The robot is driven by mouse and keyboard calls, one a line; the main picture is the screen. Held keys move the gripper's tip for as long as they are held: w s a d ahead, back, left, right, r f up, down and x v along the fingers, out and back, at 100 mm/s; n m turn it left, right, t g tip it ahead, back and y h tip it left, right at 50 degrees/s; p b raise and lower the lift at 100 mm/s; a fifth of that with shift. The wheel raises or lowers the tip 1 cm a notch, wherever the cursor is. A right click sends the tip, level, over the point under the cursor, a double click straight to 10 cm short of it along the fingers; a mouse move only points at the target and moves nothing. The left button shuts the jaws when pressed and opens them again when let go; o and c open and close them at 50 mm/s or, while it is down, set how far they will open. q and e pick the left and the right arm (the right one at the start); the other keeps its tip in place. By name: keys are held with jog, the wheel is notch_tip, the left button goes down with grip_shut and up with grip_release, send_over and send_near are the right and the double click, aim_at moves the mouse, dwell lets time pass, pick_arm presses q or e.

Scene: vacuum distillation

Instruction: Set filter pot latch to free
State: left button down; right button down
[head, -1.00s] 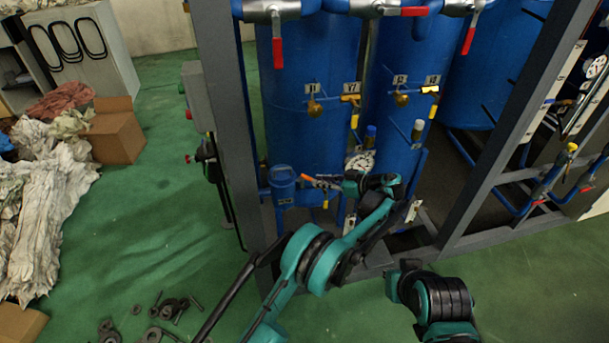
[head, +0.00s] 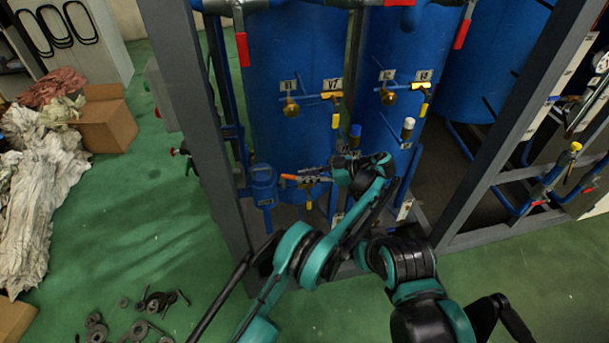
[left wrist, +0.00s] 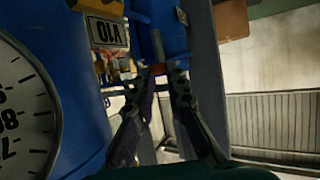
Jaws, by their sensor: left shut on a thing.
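The filter pot (head: 263,182) is the small blue vessel low at the left front of the frame. An orange lever (head: 290,177), apparently its latch, sticks out just right of the pot. My left gripper (head: 308,179) reaches in from the right at lever height. In the left wrist view, the fingertips of my left gripper (left wrist: 166,69) close on a small part with an orange patch, and a grey rod (left wrist: 158,45) stands beyond them. The exact grip on the latch is small and dark. My right arm (head: 400,262) is at lower middle; its gripper does not show.
Blue columns (head: 295,70) with brass valves stand behind the pot. A grey frame post (head: 195,120) is close on its left. A gauge (left wrist: 20,105) sits beside the left gripper in the wrist view. Loose metal parts (head: 150,302) lie on the green floor; a box (head: 107,120) stands farther left.

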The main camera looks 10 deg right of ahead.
pick_arm(q)
jog(key=c, duration=1.5)
grip_release()
jog(key=shift+c, duration=0.2)
jog(key=shift+r, duration=0.1)
notch_tip(320, 180, up, 10)
jog(key=shift+f, duration=0.2)
